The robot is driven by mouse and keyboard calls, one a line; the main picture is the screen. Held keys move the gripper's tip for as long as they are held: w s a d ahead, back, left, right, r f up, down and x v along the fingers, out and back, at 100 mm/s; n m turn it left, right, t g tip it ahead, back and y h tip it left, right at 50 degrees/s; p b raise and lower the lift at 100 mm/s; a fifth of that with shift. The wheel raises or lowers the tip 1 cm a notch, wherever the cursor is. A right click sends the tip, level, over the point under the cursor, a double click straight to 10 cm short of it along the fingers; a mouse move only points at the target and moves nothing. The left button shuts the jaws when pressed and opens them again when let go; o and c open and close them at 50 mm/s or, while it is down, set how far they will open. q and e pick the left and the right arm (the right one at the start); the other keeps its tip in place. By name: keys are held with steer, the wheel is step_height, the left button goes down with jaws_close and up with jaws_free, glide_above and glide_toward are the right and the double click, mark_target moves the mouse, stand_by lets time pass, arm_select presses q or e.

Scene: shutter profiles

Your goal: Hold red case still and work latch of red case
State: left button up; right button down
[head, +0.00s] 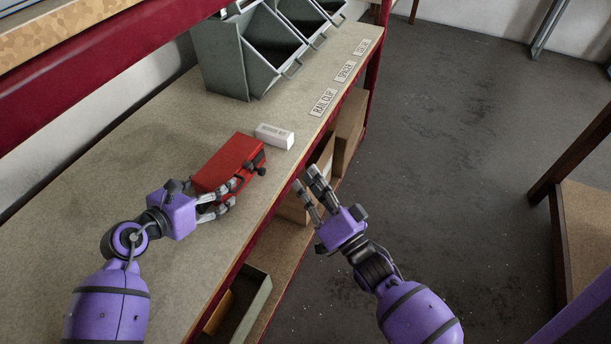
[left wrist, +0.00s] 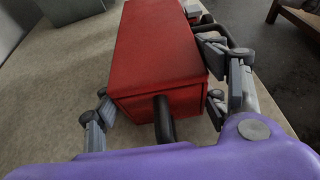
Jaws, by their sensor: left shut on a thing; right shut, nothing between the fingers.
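The red case (head: 227,163) lies on the workbench, and its red body fills the middle of the left wrist view (left wrist: 155,50). My left gripper (head: 222,195) is shut on the red case, with fingers on both sides of its near end in the left wrist view (left wrist: 160,105). A black bar (left wrist: 164,120) stands out from that end. Dark knobs (head: 260,165) show at the case's right side; I cannot tell whether they are the latch. My right gripper (head: 312,190) is shut and empty, right of the case, beyond the bench's front edge and apart from the case.
A small white labelled box (head: 274,136) sits just behind the case. Grey bins (head: 245,55) stand at the back of the bench (head: 60,220). Labels, one reading RAIL CLIP (head: 322,102), line the front edge. Brown boxes (head: 350,125) sit on a lower shelf. Open floor lies right.

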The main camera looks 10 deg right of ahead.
arm_select(q)
steer(key=o, duration=1.6)
steer(key=shift+c, duration=0.2)
steer(key=shift+p+v, duration=0.45)
steer(key=shift+v, duration=0.8)
steer(key=shift+p+v, duration=0.55)
steer(key=shift+v, duration=1.4)
steer(key=shift+s+a+r, duration=0.15)
steer(key=shift+a, duration=0.05)
arm_select(e)
steer(key=shift+y, duration=0.3)
steer(key=r, duration=0.2)
steer(key=w+r, duration=0.1)
steer(key=r, duration=0.2)
steer(key=shift+w+r, duration=0.1)
steer(key=shift+r, duration=0.05)
